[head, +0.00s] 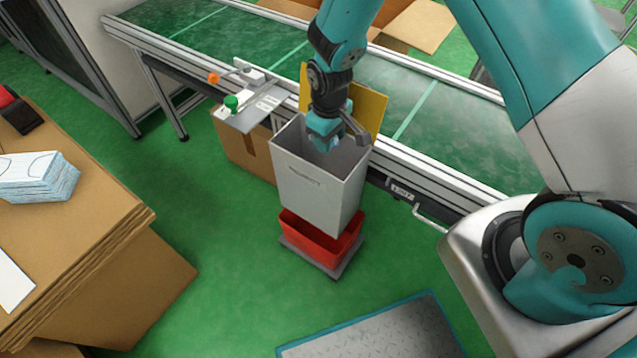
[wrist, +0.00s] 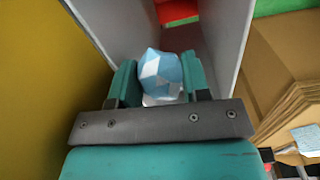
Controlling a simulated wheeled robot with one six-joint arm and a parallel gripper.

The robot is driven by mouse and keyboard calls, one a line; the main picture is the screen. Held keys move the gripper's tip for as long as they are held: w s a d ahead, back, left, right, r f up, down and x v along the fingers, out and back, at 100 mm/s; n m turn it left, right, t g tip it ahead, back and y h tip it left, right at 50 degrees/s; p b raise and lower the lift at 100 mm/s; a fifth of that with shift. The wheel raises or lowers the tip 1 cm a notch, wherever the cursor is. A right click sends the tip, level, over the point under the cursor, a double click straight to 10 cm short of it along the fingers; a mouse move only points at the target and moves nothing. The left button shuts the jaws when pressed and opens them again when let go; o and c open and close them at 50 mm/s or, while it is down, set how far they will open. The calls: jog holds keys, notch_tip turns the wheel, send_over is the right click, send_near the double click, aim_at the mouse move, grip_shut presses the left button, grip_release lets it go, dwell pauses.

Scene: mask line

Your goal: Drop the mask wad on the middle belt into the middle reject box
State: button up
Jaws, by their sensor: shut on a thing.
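My gripper (head: 325,138) is at the open top of the grey-white reject box (head: 312,185), which stands in front of the belt (head: 420,110). In the wrist view, the teal fingers of my gripper (wrist: 160,82) are shut on the mask wad (wrist: 161,72), a crumpled light-blue and white ball. The walls of the reject box (wrist: 225,45) rise beside the wad in that view. The wad is hidden or too small to make out in the head view.
A yellow panel (head: 372,105) stands behind the box. A red bin (head: 315,240) is below it. A button panel (head: 250,110) is on the belt's edge at left. Cardboard boxes with a stack of masks (head: 38,177) are at far left. Green floor is clear between.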

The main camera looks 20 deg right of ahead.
jog(key=o, duration=1)
jog(key=shift+c, duration=0.2)
